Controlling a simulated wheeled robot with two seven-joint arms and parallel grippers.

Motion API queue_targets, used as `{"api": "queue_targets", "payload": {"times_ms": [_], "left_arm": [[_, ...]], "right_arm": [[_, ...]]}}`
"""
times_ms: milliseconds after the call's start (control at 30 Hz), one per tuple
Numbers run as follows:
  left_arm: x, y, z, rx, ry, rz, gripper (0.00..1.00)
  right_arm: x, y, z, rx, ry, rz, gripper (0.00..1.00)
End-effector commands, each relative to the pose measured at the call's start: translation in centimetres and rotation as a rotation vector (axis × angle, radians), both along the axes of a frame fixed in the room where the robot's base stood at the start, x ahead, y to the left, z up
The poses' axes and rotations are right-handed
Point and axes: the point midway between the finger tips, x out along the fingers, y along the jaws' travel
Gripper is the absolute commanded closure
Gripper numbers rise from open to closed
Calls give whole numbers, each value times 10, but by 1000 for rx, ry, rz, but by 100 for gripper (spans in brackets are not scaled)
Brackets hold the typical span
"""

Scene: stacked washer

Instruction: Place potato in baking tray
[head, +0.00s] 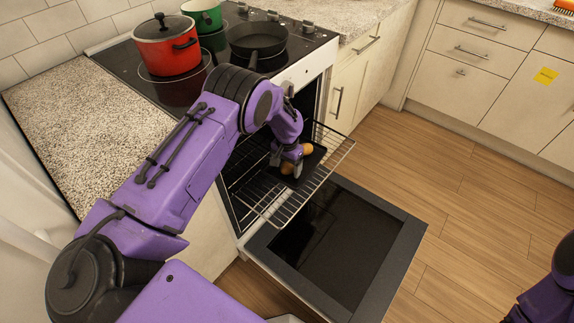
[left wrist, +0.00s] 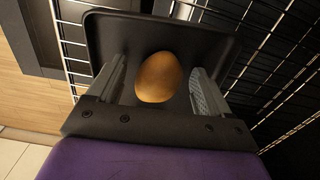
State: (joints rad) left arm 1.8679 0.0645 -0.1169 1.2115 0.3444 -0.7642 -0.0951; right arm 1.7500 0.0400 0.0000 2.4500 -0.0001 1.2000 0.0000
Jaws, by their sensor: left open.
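A brown potato (left wrist: 158,77) lies in the dark baking tray (left wrist: 105,28), between the spread fingers of my left gripper (left wrist: 160,85). Gaps show between the potato and both fingers. In the head view, the left gripper (head: 297,162) reaches down over the tray (head: 313,160) on the pulled-out oven rack. Brown rounded surfaces show beside its fingers, one nearer (head: 287,168) and one farther (head: 307,149). My right gripper is not visible.
The oven door (head: 345,245) is folded down, with the wire rack (head: 338,143) above it. A red pot (head: 167,47), a green pot (head: 203,17) and a black pan (head: 258,40) stand on the stove.

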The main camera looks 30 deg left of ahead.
Motion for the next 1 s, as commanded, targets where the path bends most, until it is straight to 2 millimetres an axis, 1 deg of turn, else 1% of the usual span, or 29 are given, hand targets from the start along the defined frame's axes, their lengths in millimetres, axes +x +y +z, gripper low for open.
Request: {"api": "queue_targets", "payload": {"times_ms": [67,167,267,367,500,600,667,733,800,933,1000], "left_arm": [[0,0,1,0,0,0,20],[0,0,7,0,0,0,20],[0,0,23,0,-1,0,20],[1,0,47,0,-2,1,20],[0,0,86,0,-1,0,20],[0,-1,111,-1,-1,-1,20],[0,-1,120,-1,0,0,20],[-1,-1,126,-1,0,0,20],[-1,-1,126,-1,1,0,20],[-1,-1,123,-1,0,1,20],[-8,-3,115,-1,-2,16,20]], "right_arm": [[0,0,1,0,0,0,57],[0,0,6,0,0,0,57],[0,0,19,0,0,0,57],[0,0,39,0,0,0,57],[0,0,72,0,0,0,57],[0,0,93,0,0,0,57],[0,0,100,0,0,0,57],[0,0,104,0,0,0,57],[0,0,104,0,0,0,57],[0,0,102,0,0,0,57],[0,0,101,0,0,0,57]]}}
